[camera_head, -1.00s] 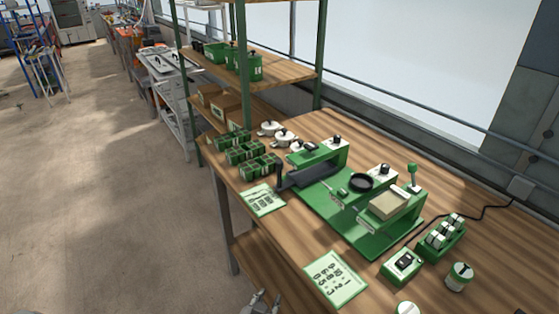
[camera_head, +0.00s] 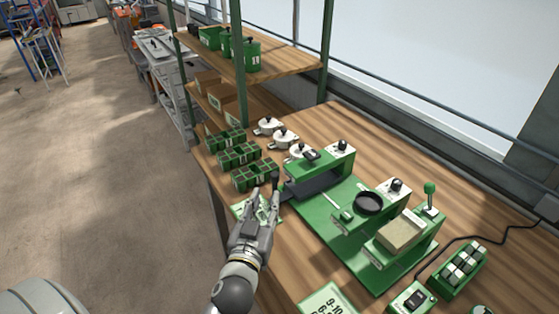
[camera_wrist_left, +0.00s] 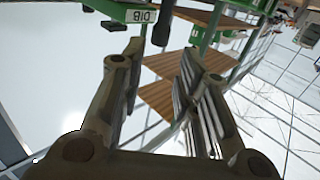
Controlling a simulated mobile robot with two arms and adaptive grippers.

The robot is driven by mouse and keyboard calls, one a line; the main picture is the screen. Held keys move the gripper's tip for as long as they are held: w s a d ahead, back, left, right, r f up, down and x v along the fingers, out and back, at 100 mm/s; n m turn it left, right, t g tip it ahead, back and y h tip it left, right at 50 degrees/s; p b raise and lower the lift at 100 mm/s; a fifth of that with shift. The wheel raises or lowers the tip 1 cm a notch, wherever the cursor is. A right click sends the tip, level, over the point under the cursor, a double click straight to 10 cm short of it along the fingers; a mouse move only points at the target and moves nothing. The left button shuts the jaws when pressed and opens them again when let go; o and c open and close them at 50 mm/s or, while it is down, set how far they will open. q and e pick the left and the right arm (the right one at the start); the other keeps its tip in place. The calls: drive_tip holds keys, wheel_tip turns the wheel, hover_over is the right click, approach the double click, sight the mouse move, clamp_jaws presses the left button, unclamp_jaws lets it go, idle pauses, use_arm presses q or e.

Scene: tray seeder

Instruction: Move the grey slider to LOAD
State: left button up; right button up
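The green seeder machine (camera_head: 345,218) stands on the wooden bench. A dark grey slider plate (camera_head: 315,190) lies under its left bridge, with an upright black handle (camera_head: 275,182) at its near left end. My left gripper (camera_head: 262,200) is at the bench's front edge, just in front of this handle. Its fingers are spread with nothing between them. In the left wrist view the picture is inverted; the black handle (camera_wrist_left: 161,30) shows beyond the open fingertips, beside a green part with a partly visible label (camera_wrist_left: 140,16). I cannot tell whether a finger touches the handle. My right gripper is out of view.
Green seed trays (camera_head: 240,157) and white round pots (camera_head: 283,138) stand left of the machine. A printed card (camera_head: 240,210) lies partly behind my gripper, and another card (camera_head: 327,301) is at the bottom. A black dish (camera_head: 369,203) and a switch box (camera_head: 412,298) are to the right.

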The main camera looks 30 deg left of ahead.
sight(274, 177)
use_arm(q)
drive_tip(key=x, duration=0.3)
drive_tip(key=p+x, duration=0.1)
drive_tip(key=x, duration=0.1)
drive_tip(key=p+x, duration=0.1)
drive_tip(key=x, duration=0.2)
drive_tip(key=shift+w+r, duration=0.25)
drive_tip(key=shift+w, duration=0.1)
drive_tip(key=shift+p+x, duration=0.3)
drive_tip(key=shift+x, duration=0.55)
drive_tip(key=shift+c, duration=0.9)
clamp_jaws()
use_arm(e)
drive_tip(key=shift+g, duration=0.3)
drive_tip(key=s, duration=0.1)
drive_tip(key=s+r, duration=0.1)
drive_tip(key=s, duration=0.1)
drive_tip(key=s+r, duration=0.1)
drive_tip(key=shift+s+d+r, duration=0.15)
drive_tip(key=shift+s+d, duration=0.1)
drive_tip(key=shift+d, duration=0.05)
